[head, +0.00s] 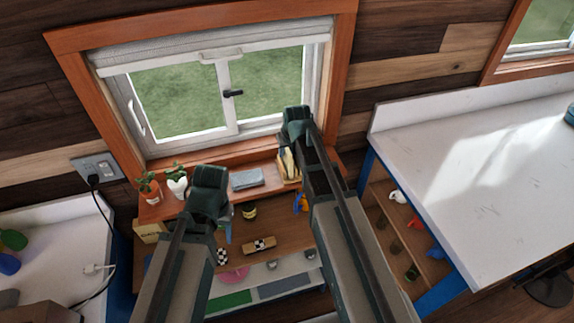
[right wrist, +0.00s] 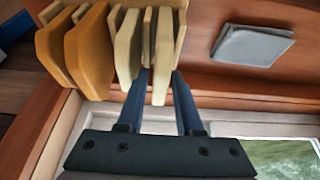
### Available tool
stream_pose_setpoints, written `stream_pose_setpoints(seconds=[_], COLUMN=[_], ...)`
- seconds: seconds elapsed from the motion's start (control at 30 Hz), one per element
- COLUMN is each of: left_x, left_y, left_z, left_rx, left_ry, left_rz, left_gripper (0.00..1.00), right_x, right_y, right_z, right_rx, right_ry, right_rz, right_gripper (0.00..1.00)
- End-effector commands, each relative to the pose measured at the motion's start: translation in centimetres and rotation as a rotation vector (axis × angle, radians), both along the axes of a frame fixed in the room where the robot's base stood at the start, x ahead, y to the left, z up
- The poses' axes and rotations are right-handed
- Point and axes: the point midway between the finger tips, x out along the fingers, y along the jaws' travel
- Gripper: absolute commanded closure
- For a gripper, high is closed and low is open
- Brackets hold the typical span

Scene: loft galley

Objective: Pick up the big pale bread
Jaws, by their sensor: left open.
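Several flat bread-like pieces stand on edge side by side in a wooden holder in the right wrist view. Two are orange-brown, at the left. A pale one (right wrist: 127,45) stands in the middle and another pale one (right wrist: 162,62) stands right of it; I cannot tell surely which is bigger. My right gripper (right wrist: 160,78) is open, with its blue fingers on either side of the right pale piece and a gap showing. In the head view the pale bread (head: 288,163) is partly hidden by my right arm. My left gripper (head: 226,226) is open and empty, over the lower shelf.
A grey folded cloth (right wrist: 252,44) lies beside the holder; it also shows in the head view (head: 246,178). Two potted plants (head: 176,182) stand on the sill shelf at the left. A striped block (head: 259,245) and small items lie below.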

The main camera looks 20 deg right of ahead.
Motion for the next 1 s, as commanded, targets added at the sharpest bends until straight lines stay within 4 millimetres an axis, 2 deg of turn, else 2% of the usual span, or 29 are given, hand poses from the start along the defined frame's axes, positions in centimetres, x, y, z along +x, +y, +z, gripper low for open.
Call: stream_pose_setpoints(seconds=[1.0], left_x=[0.0], left_y=[0.01], left_z=[-0.7], left_rx=[0.0], left_ry=[0.0], left_rz=[-0.001], left_gripper=[0.5], right_x=[0.1], right_y=[0.01], right_z=[-0.71], right_rx=[0.0], right_ry=[0.0], right_rz=[0.0], right_gripper=[0.65])
